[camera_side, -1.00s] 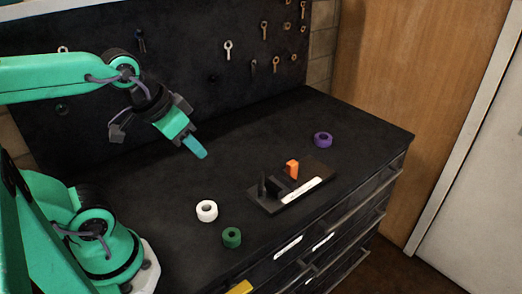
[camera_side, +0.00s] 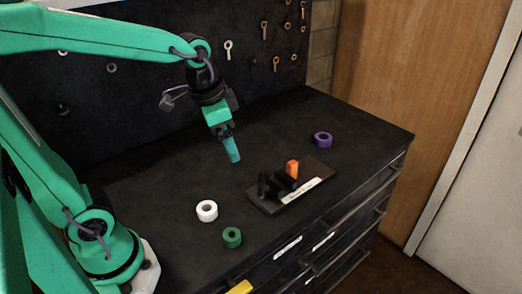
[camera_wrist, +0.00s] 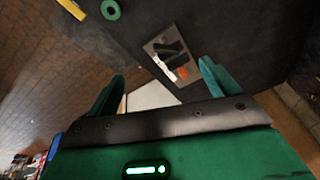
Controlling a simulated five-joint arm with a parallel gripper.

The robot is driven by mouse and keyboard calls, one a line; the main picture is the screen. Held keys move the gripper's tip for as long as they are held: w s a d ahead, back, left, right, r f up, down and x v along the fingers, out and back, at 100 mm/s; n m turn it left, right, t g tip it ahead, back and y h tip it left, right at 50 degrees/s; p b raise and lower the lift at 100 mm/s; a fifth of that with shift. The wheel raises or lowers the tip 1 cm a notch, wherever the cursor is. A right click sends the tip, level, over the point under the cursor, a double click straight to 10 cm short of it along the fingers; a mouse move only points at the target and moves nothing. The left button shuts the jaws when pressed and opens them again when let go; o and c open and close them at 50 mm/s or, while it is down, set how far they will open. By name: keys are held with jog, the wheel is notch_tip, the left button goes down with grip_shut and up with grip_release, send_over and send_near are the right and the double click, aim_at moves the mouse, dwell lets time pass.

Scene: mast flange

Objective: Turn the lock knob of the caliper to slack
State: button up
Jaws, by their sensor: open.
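The caliper seems to be the dark fixture with black upright parts (camera_side: 270,186) on a flat dark base plate (camera_side: 262,204) on the bench. An orange block (camera_side: 292,168), which may be the lock knob, stands on it. The knob's setting is too small to read. In the wrist view the plate (camera_wrist: 152,46) and the orange piece (camera_wrist: 182,72) lie ahead, beyond the fingertips. My gripper (camera_side: 233,158) points down above the bench, left of the fixture and apart from it. In the wrist view my gripper (camera_wrist: 161,74) has its two green fingers wide apart, with nothing between them.
A white roll (camera_side: 207,219) and a green roll (camera_side: 232,245) lie left of the fixture, near the front. A purple roll (camera_side: 322,146) lies behind it to the right. A yellow piece (camera_side: 239,287) is at the front edge. A dark pegboard (camera_side: 180,85) stands behind.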

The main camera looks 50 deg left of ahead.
aim_at(262, 180)
jog(key=w+f+m+g, duration=0.1)
jog(key=w+f, duration=0.2)
jog(key=w+f+m+g, duration=0.1)
jog(key=w+f+m, duration=0.1)
jog(key=w, duration=0.1)
jog(key=w+f+m+g, duration=0.1)
jog(key=w+f+m, duration=0.1)
jog(key=w+f, duration=0.1)
jog(key=shift+w+d+f, duration=0.3)
jog(key=shift+d+f, duration=0.05)
jog(key=shift+f, duration=0.1)
jog(key=shift+f, duration=3.8)
jog(key=c, duration=1)
